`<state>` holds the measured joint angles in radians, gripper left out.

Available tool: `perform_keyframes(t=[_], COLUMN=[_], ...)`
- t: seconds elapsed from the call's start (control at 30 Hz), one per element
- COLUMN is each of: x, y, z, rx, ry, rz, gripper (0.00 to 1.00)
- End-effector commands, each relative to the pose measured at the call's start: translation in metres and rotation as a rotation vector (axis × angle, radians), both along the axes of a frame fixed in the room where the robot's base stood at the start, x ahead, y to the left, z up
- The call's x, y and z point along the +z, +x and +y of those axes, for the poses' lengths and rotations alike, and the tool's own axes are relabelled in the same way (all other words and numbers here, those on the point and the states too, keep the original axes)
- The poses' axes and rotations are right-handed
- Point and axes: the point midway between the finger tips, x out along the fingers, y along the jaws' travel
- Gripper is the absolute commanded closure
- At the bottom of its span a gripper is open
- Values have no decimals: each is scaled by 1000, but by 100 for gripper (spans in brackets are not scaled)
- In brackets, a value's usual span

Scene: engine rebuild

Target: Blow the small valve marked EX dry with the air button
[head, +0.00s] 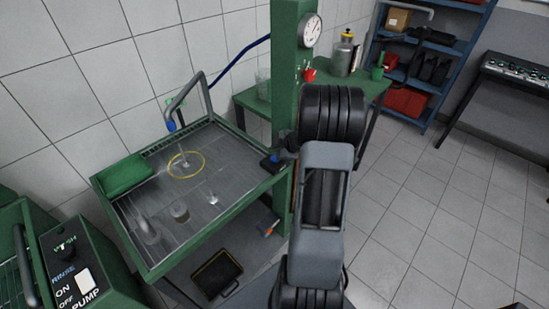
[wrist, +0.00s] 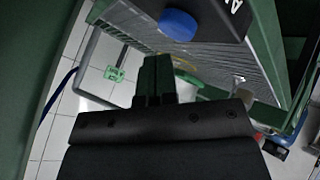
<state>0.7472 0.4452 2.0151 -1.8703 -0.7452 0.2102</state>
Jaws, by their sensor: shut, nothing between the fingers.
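The air button is a blue cap (wrist: 178,25) on a black box with white letters, partly cut off, at the top of the wrist view. The box (head: 268,166) sits at the tray's right edge in the head view. My gripper (wrist: 157,60) is shut and empty, its fingertips just below the button in the picture; I cannot tell whether they touch. In the head view my arm hides most of it. A small valve (head: 184,163) stands inside a yellow ring (head: 203,160) on the tray. No EX mark is readable.
The green-framed tray (head: 150,267) also holds other metal parts (head: 180,212) and a green cloth-like block (head: 124,175). A bent pipe with a blue tip (head: 171,126) hangs over its back. A green post (head: 284,90) stands close to my arm.

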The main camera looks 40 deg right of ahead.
Motion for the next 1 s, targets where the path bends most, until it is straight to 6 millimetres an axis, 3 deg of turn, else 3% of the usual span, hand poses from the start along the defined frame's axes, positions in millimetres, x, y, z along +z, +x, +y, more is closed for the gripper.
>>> perform_keyframes(t=[0.6, 1.0], x=[49, 48], y=[0, 0], z=[0, 0], rx=[1, 0], ry=[0, 0], rz=[1, 0], gripper=[100, 100])
